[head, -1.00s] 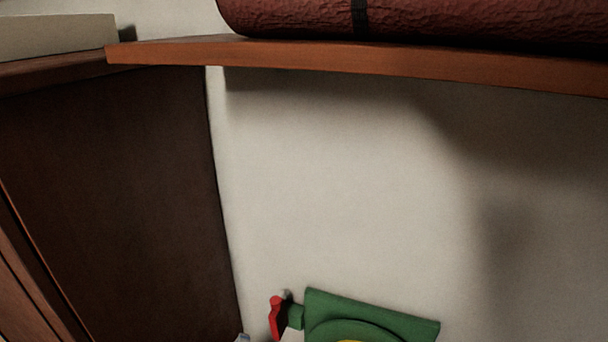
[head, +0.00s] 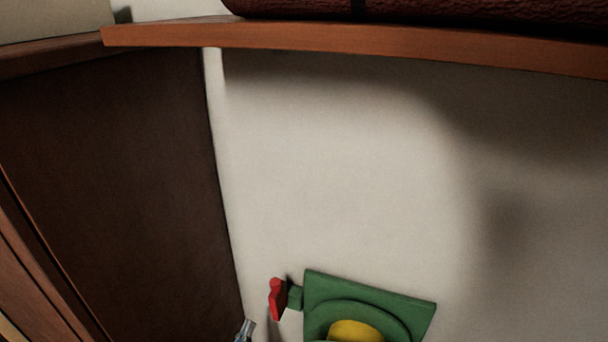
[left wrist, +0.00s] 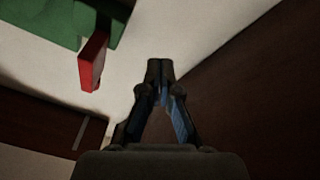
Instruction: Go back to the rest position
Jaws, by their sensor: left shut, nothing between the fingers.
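My left gripper (left wrist: 160,68) is shut and empty in the left wrist view, its fingertips together in front of the pale wall. In the head view only a small grey part of the left gripper (head: 245,330) shows at the bottom edge. It is below and left of a green wall-mounted fixture (head: 375,292) with a yellow round part and a red lever (head: 277,299) on its left side. In the left wrist view the red lever (left wrist: 92,62) is left of the fingers and apart from them. My right gripper is out of view.
A wooden shelf (head: 350,44) crosses the top, with a dark red rolled object (head: 450,14) on it. A dark brown panel (head: 110,180) stands at the left. The pale wall (head: 340,160) between shelf and fixture is bare.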

